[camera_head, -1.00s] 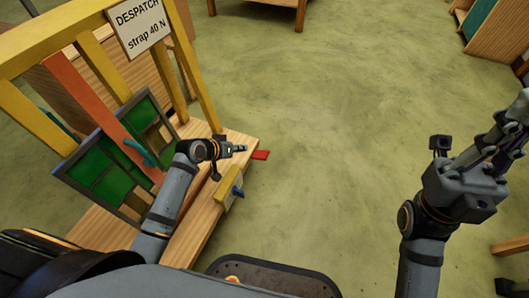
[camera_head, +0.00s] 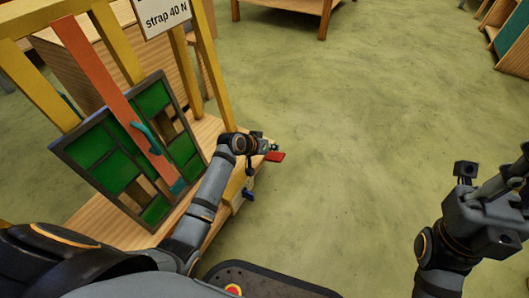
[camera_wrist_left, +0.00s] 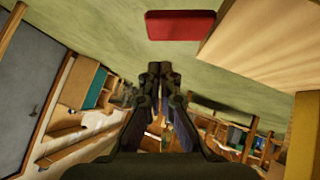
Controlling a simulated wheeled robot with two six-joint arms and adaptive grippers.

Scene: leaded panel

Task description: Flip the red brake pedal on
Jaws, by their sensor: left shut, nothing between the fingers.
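The red brake pedal (camera_head: 275,157) sticks out from the right end of the wooden stand, just beyond my left gripper. In the left wrist view the pedal (camera_wrist_left: 180,25) is a flat red bar at the top, above the fingertips and apart from them in the picture. My left gripper (camera_head: 270,147) is shut and empty at the stand's right end; its closed fingers (camera_wrist_left: 160,70) show in the wrist view. From the head, I cannot tell whether the tips touch the pedal. My right gripper (camera_head: 520,180) is at the right edge, partly cut off, away from the stand.
The wooden stand (camera_head: 100,222) has yellow posts and holds a green leaded panel (camera_head: 115,170) behind a red-orange strap bar (camera_head: 95,65) with a teal handle (camera_head: 147,138). Open green floor (camera_head: 370,120) lies to the right.

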